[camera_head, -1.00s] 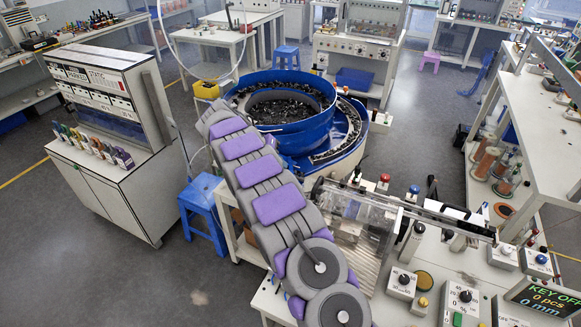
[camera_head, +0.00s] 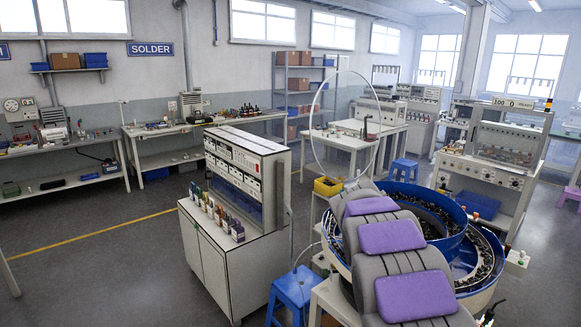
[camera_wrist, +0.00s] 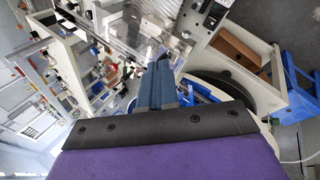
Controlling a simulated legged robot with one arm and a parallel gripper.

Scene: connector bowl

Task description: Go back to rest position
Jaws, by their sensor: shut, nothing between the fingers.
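My gripper (camera_wrist: 158,72) shows in the wrist view with its two blue-grey fingers together and nothing between them. It points over a clear plastic cover (camera_wrist: 150,35) and a white machine body. In the head view my grey arm with purple pads rises from the bottom right in front of the blue bowl feeder (camera_head: 462,232), hiding part of it. The gripper is not visible in the head view. Small dark parts fill the bowl.
A white cabinet (camera_head: 235,262) with instruments stands left of the bowl. A blue stool (camera_head: 292,290) is between them and shows in the wrist view (camera_wrist: 297,88). Workbenches (camera_head: 75,150) and shelves (camera_head: 300,95) line the back. Grey floor is open at the left.

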